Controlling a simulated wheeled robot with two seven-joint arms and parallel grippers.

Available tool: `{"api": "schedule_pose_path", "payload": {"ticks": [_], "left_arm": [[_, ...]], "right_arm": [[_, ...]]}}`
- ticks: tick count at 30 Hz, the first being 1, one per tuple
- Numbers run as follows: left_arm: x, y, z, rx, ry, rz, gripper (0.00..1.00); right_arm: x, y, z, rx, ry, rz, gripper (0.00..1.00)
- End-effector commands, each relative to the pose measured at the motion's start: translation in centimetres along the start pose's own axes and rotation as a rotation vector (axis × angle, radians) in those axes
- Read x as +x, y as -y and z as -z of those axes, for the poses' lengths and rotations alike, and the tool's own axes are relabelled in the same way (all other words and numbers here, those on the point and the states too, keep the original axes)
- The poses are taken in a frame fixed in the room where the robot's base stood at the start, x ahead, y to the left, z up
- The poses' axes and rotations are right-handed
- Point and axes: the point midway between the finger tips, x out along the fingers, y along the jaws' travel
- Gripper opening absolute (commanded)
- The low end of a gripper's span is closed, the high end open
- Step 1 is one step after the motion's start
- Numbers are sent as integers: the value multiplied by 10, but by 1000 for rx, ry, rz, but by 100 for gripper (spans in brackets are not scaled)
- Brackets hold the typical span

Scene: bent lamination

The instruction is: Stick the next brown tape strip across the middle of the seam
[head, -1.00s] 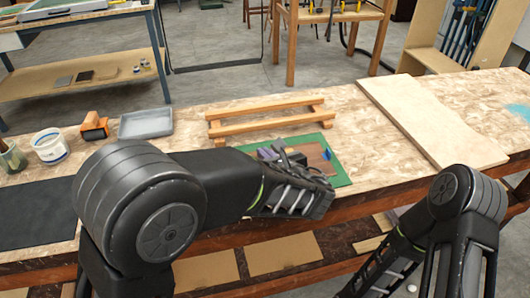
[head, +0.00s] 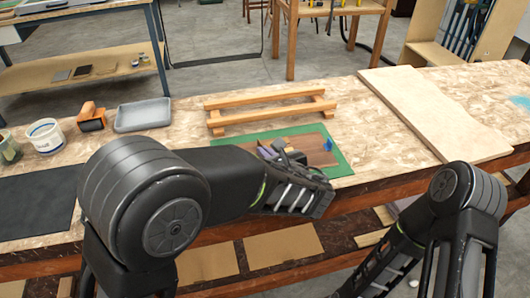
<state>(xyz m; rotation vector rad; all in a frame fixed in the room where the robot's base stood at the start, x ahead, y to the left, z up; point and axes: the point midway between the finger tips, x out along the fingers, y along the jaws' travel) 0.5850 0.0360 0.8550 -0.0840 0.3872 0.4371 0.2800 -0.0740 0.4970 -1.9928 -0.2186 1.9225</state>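Brown wood pieces (head: 312,146) lie on a green mat (head: 341,165) near the front edge of the bench. A small blue piece (head: 328,144) sits on the wood at the right. My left gripper (head: 280,149) is over the left part of the wood, beside a small purple-grey item (head: 266,150). The arm hides the near side of the mat, and I cannot tell whether the fingers hold anything. The seam and the brown tape strip cannot be made out. My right arm is at the lower right, below the bench edge; its gripper is out of view.
A wooden rack (head: 268,112) stands behind the mat. A pale board (head: 430,112) lies at the right.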

Motion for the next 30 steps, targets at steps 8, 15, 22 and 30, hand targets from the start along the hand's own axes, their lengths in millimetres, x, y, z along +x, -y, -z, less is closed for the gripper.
{"api": "schedule_pose_path", "payload": {"ticks": [8,15,22,30], "left_arm": [[0,0,1,0,0,0,0],[0,0,1,0,0,0,20],[0,0,1,0,0,0,26],[0,0,1,0,0,0,46]], "right_arm": [[0,0,0,0,0,0,0],[0,0,0,0,0,0,0],[0,0,0,0,0,0,0],[0,0,0,0,0,0,0]]}}
